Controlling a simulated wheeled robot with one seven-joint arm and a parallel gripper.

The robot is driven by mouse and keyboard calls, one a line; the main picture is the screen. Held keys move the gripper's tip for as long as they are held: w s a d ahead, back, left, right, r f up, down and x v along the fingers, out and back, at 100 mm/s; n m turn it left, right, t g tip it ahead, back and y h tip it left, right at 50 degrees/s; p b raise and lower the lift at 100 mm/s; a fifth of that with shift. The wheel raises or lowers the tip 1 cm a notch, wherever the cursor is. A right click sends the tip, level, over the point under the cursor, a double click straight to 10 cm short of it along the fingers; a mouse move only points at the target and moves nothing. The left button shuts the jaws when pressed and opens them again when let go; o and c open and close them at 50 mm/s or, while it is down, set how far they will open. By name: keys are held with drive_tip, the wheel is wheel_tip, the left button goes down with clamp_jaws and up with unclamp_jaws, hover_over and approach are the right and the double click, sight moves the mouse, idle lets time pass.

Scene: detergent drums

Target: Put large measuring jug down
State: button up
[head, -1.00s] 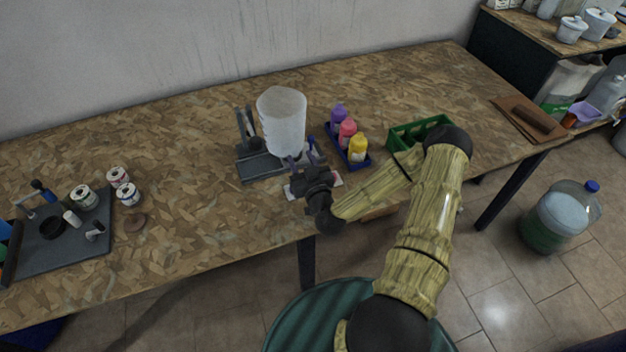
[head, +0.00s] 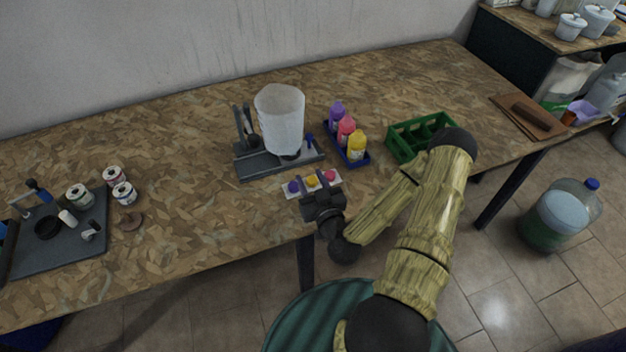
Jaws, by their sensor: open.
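The large measuring jug (head: 280,118) is a tall, cloudy white translucent vessel. It stands upright over the dark grey tray (head: 262,166) near the middle of the workbench; its base appears to rest there. My gripper (head: 313,192) is open and empty, in front of the jug and apart from it, near the bench's front edge. A white strip (head: 290,194) with purple, yellow and pink caps lies just beyond my gripper, partly hidden by it.
A blue tray (head: 362,160) with purple, pink and yellow bottles and a green divided crate (head: 407,149) are to the right. Paint tins (head: 80,196) and a dark tray (head: 60,258) are at left. A large water bottle (head: 560,215) stands on the floor.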

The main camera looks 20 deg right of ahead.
drive_tip(key=a+f+n+g+y, duration=0.1)
drive_tip(key=a+n+g, duration=0.1)
drive_tip(key=a+f+n+g+y, duration=0.1)
drive_tip(key=n+g+y, duration=0.1)
drive_tip(key=a+f+n+g+y, duration=0.1)
drive_tip(key=a+n+g, duration=0.1)
drive_tip(key=g, duration=0.1)
drive_tip(key=shift+s+a+y, duration=0.15)
drive_tip(key=shift+a+y, duration=0.15)
drive_tip(key=shift+s+f+g, duration=0.1)
drive_tip(key=shift+s+g, duration=0.2)
drive_tip(key=shift+g, duration=0.4)
drive_tip(key=shift+s+d+g+h, duration=0.25)
drive_tip(key=shift+g+h, duration=0.25)
drive_tip(key=s+d+r+m+g+h, duration=0.1)
drive_tip(key=s+r+m+g+h, duration=0.3)
drive_tip(key=s+r, duration=0.8)
wheel_tip(320, 180, up, 3)
drive_tip(key=shift+s+d+r+m+g, duration=0.15)
drive_tip(key=shift+d+m+g, duration=0.15)
drive_tip(key=shift+m+g, duration=0.85)
